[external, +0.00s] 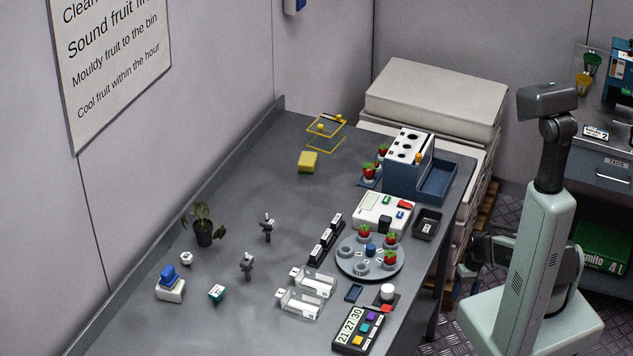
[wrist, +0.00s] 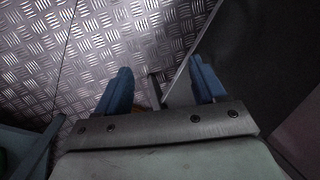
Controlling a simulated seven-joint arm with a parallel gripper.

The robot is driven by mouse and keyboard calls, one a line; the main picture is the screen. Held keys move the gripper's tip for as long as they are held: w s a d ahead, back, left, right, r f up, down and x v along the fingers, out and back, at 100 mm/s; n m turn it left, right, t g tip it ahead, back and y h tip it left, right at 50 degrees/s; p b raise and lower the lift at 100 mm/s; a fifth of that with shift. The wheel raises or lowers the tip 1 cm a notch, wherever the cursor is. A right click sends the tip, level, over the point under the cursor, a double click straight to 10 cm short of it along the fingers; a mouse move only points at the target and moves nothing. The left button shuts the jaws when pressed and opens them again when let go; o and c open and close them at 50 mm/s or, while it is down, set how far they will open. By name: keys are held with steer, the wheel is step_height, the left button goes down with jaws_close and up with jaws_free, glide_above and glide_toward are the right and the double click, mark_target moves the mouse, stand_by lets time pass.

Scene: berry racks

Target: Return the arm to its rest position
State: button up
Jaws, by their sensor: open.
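My gripper (wrist: 162,85) is open and empty in the wrist view, its two blue fingers apart. It points down at the metal tread-plate floor (wrist: 100,40), with a dark edge at right. In the external view my arm is folded in close beside my pale green column, off the right side of the grey table (external: 230,290). Nothing is held.
The table bears a round grey tray (external: 345,262) with several strawberries, a blue rack (external: 402,180), a blue bin (external: 437,182), a white device (external: 372,211), a timer (external: 352,342) and clear racks (external: 305,303). A stack of pale slabs (external: 435,95) stands behind. A workbench is at right.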

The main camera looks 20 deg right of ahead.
steer(key=s+a+f+g+h, duration=0.1)
steer(key=s+a+g, duration=0.1)
steer(key=s, duration=0.9)
steer(key=s+a+f+n+g+h, duration=0.1)
steer(key=s+a+f+g, duration=0.1)
steer(key=s, duration=0.9)
steer(key=shift+s+a+g, duration=0.35)
steer(key=shift+a+g, duration=0.15)
